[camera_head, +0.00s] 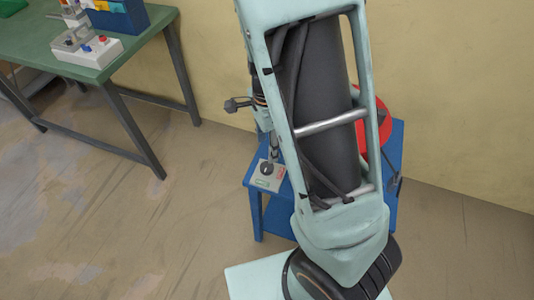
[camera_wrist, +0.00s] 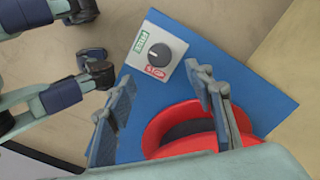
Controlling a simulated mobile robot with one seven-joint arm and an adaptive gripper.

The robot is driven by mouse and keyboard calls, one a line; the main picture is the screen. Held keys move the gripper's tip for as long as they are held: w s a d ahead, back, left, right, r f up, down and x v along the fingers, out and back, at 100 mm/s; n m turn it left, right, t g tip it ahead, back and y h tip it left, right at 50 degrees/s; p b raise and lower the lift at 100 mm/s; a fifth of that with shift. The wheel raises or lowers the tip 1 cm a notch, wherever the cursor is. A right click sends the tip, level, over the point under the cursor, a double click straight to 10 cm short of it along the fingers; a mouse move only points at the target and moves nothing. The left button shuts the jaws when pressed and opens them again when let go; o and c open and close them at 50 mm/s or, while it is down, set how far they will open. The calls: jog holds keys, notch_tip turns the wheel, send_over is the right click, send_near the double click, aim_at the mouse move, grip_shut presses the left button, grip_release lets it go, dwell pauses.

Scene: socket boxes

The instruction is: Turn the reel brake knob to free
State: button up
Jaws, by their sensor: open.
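The reel brake knob (camera_wrist: 160,56) is a round black dial on a pale grey plate (camera_wrist: 178,38). A green label (camera_wrist: 141,40) and a red STOP label (camera_wrist: 155,72) are on the plate. A light mark shows on the knob, but I cannot tell clearly which label it faces.
The plate sits on a blue stand (camera_head: 254,205). A red reel (camera_wrist: 182,126) is beside it, partly hidden by my arm in the head view. A green table (camera_head: 130,50) with a switch box (camera_head: 88,50) stands at the upper left. The floor between is clear.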

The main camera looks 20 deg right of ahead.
jog(key=shift+r, duration=1.25)
